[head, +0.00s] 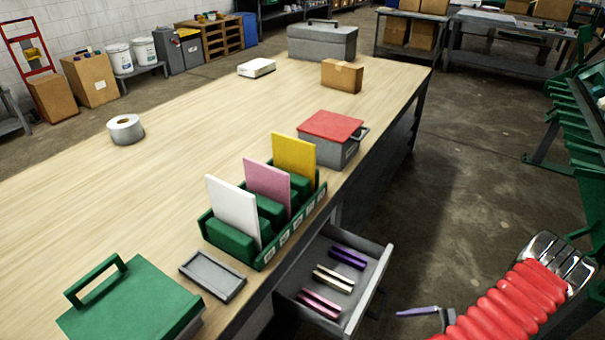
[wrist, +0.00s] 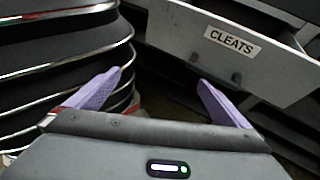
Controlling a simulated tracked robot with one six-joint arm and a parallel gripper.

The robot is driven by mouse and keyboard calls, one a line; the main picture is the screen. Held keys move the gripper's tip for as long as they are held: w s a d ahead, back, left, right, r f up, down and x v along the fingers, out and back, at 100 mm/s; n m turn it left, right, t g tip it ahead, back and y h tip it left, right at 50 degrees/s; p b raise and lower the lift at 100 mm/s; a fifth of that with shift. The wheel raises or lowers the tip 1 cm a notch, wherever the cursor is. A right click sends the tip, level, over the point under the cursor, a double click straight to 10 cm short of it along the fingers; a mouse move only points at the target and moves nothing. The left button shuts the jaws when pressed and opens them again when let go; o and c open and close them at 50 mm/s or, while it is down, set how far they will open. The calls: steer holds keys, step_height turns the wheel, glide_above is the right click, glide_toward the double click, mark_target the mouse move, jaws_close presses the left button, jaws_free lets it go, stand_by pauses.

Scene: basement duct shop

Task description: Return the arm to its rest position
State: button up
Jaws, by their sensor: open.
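My gripper (wrist: 160,82) is open in the wrist view, its two purple fingers spread wide with nothing between them. The head view shows a purple finger at the lower right, outside the open drawer and to its right. My red-sleeved arm fills the lower right corner there. The drawer (head: 374,275) stands pulled out of the workbench and holds purple, cream and pink pieces. In the wrist view a grey drawer front (wrist: 180,28) with a CLEATS label lies beyond the fingers, apart from them.
The workbench (head: 200,125) carries a green rack (head: 263,258) with white, pink and yellow panels, a red-lidded grey box (head: 338,150), a grey tray (head: 213,278) and a green case (head: 130,305). A green stand (head: 585,130) is at the right. Open floor (head: 465,165) lies between.

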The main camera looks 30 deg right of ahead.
steer(key=w+a+r+n+g+h, duration=0.25)
steer(key=w+r+n, duration=0.2)
steer(key=r, duration=0.45)
steer(key=w+a+r+n+g+h, duration=0.2)
steer(key=w+a+r+n+g, duration=0.25)
steer(key=r, duration=0.35)
steer(key=w+a+r+n+g+h, duration=0.25)
steer(key=w+r+n, duration=0.2)
steer(key=r, duration=0.45)
steer(key=w+a+r+n+t+h, duration=0.1)
steer(key=a+r+n+t, duration=0.2)
steer(key=a+r+n, duration=0.3)
steer(key=w+a+r+n+t+h, duration=0.1)
steer(key=a+r+n+t, duration=0.2)
steer(key=a+r, duration=1)
steer(key=a+n, duration=0.3)
steer(key=a, duration=0.4)
steer(key=shift+a+r+h, duration=0.15)
steer(key=shift+h, duration=0.25)
steer(key=shift+w+n, duration=0.1)
steer(key=shift+n, duration=0.15)
steer(key=shift+c, duration=0.5)
